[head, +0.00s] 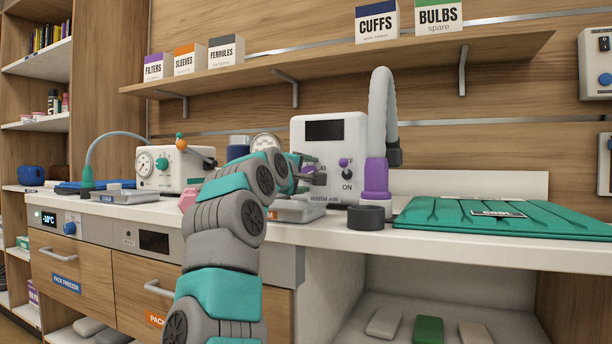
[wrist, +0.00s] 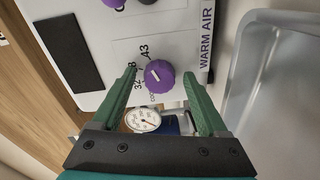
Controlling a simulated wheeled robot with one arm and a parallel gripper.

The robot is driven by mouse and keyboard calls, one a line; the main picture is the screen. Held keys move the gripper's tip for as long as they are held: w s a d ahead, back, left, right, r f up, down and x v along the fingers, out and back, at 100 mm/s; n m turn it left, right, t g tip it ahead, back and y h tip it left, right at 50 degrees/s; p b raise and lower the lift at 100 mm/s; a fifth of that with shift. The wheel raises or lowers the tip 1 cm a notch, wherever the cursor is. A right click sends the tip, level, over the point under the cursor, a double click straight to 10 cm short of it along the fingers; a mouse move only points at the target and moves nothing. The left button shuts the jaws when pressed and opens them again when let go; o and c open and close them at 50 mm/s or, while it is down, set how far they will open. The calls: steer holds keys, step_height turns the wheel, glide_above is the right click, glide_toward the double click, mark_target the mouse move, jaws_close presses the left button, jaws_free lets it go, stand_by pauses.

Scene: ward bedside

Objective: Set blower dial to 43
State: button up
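The warm-air blower (head: 331,140) is a white box with a dark display, standing on the counter. Its purple dial (wrist: 159,76) carries a white mark. The labels 32 and 43 show beside it, with a partly covered label ending in 8 between them. The mark appears to lie toward the labels' side; its exact reading is unclear. My gripper (wrist: 159,72) is open, with one green finger on each side of the dial; contact cannot be told. In the head view, my gripper (head: 311,179) is at the blower's front and partly hides the dial.
A black-tipped switch (head: 347,173) marked ON is on the blower's front, right of my gripper. A grey hose (head: 382,110) rises beside the blower. A metal tray (head: 300,212) lies below my gripper. A teal pad (head: 470,217) covers the right counter.

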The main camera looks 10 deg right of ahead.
steer(key=shift+b+v, duration=0.7)
steer(key=shift+v, duration=3.15)
